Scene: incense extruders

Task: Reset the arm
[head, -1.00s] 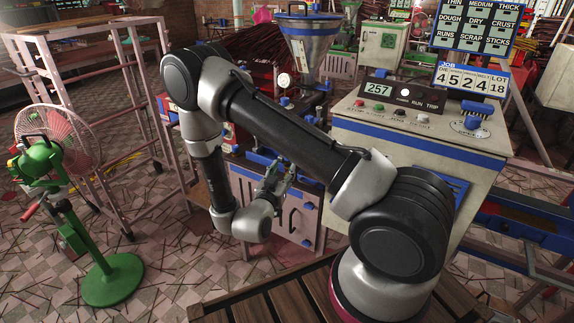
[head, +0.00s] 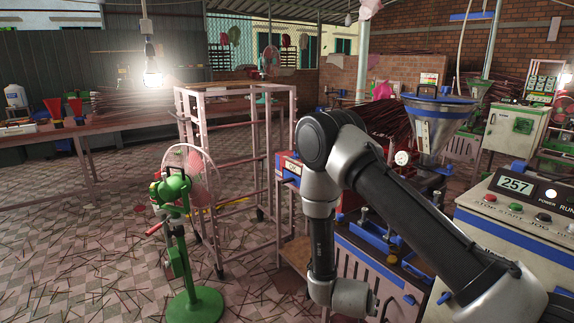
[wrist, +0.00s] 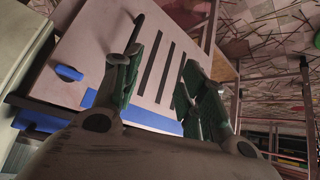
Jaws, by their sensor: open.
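My arm (head: 410,215) reaches across the lower right of the head view, bent at a high elbow, with its forearm hanging down to the wrist (head: 350,297). My gripper (wrist: 160,78) shows in the wrist view with its two green-padded fingers spread apart. Nothing is between them. Behind the fingers is a pale slotted panel (wrist: 112,38) with a blue strip, on an incense extruder; I cannot tell the gap to it. In the head view the gripper's fingers are not clearly visible at the lower edge.
A control cabinet (head: 510,215) showing 257 stands right of my arm. A metal hopper (head: 436,130) rises behind it. A green fan (head: 185,240) and a pink rack (head: 228,170) stand left. A long table (head: 60,135) is farther back. Stick-littered tiled floor lies open at left.

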